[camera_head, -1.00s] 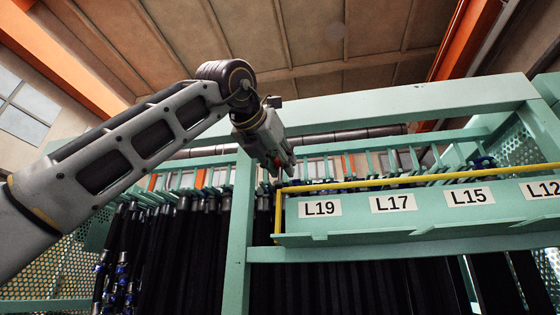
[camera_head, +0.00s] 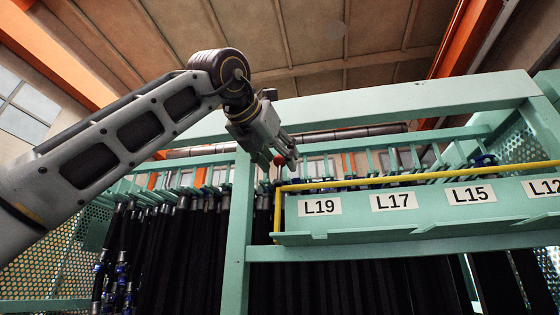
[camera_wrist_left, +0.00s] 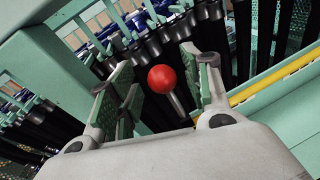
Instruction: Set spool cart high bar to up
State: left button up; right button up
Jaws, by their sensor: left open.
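The yellow high bar (camera_head: 420,180) runs along the green spool cart's label ledge and bends down at its left end. A red ball knob (camera_head: 279,160) on a short metal stem is near that end. My left gripper (camera_head: 286,158) is at the knob, with its fingers apart. In the left wrist view, the red knob (camera_wrist_left: 162,79) appears between the open fingers of my left gripper (camera_wrist_left: 166,88). I cannot tell whether a finger touches it. The bar's yellow length (camera_wrist_left: 275,80) passes to the right of the fingers. My right gripper is out of view.
A green upright post (camera_head: 238,235) stands just below my left gripper. Black hoses (camera_head: 180,250) hang in a dense row behind it. A green ledge (camera_head: 400,228) with labels L19, L17 and L15 extends right. A green top beam (camera_head: 400,105) crosses above.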

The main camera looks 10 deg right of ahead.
pick_arm(q)
jog(key=v, duration=1)
jog(key=shift+a, duration=0.2)
dwell(0.5)
